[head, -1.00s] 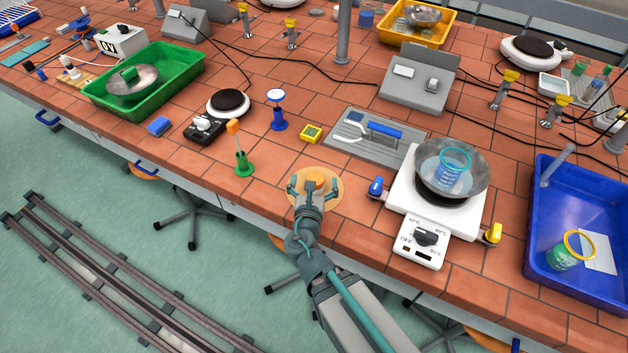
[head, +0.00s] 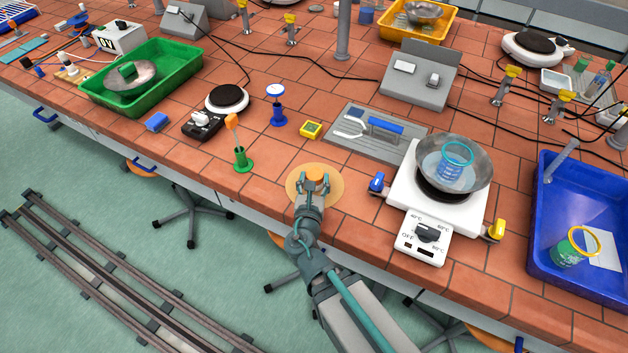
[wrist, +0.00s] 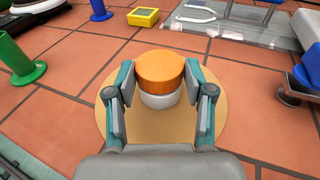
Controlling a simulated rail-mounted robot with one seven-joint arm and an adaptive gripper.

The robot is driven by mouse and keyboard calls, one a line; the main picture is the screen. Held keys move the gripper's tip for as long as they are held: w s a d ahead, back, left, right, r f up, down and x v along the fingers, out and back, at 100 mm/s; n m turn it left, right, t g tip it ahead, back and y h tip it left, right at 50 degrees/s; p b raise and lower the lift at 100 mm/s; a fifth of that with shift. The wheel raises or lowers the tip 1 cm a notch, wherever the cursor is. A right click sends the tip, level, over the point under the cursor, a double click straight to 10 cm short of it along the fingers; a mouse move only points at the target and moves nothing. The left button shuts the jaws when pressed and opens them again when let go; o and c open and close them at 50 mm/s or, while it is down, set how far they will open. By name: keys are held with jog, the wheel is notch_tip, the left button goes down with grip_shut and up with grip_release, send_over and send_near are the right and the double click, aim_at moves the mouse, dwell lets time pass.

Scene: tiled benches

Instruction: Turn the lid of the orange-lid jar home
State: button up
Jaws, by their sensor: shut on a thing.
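The orange-lid jar (wrist: 160,100) stands upright on a round tan mat (wrist: 118,133), its white body showing below the orange lid (wrist: 160,70). My gripper (wrist: 159,92) is shut on the jar, one finger against each side. In the head view the orange lid (head: 316,177) shows between the fingers of my gripper (head: 313,184), and the mat (head: 333,187) lies around it. The lid sits on top of the jar; whether it is fully tightened I cannot tell. The lower jar is partly hidden by my fingers.
A white hotplate (head: 410,205) with a metal bowl (head: 478,165) stands to the right. A green stand (head: 242,160) is to the left, and a small yellow device (head: 311,130) and a grey tray (head: 345,145) lie behind. The bench's front edge is close.

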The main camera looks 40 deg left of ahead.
jog(key=shift+c, duration=1.3)
jog(key=o, duration=0.5)
jog(key=c, duration=0.8)
jog(key=shift+f, duration=0.15)
